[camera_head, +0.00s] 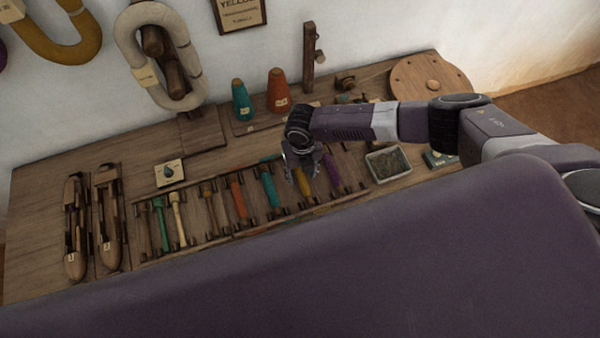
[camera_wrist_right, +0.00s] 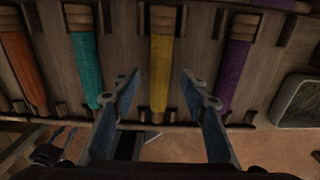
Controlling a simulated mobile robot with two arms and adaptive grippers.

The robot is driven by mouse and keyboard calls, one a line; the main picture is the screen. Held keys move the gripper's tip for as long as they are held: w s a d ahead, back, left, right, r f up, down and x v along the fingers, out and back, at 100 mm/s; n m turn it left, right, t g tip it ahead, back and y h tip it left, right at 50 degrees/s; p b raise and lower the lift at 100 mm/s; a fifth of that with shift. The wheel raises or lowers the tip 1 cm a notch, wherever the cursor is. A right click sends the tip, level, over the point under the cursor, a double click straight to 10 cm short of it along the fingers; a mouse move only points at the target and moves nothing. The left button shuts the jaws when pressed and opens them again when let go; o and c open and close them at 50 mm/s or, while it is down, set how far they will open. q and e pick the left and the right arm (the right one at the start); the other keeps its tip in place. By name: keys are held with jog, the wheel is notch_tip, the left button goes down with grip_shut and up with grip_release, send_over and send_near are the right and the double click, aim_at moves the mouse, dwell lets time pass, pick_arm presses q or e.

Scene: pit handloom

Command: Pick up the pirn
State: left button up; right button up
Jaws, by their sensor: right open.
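Several wound pirns lie side by side in a wooden rack (camera_head: 205,238) on the table. In the right wrist view, a yellow pirn (camera_wrist_right: 161,62) lies between the two fingers of my right gripper (camera_wrist_right: 160,82). A teal pirn (camera_wrist_right: 87,68) and an orange one (camera_wrist_right: 22,70) are to its left, and a purple one (camera_wrist_right: 233,75) is to its right. My right gripper (camera_head: 302,172) is open over the rack and partly hides the yellow pirn (camera_head: 305,187) in the head view. I cannot tell the height of the fingers above it. My left gripper is out of view.
Two wooden shuttles (camera_head: 75,226) lie at the table's left. Teal (camera_head: 241,102) and orange (camera_head: 277,92) cones stand behind the rack. A shallow tray (camera_head: 388,164) and a round wooden board (camera_head: 430,80) are to the right. Yarn hanks (camera_head: 128,40) hang on the wall.

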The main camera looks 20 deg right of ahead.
jog(key=shift+f, duration=0.85)
grip_shut()
jog(key=shift+r, duration=0.15)
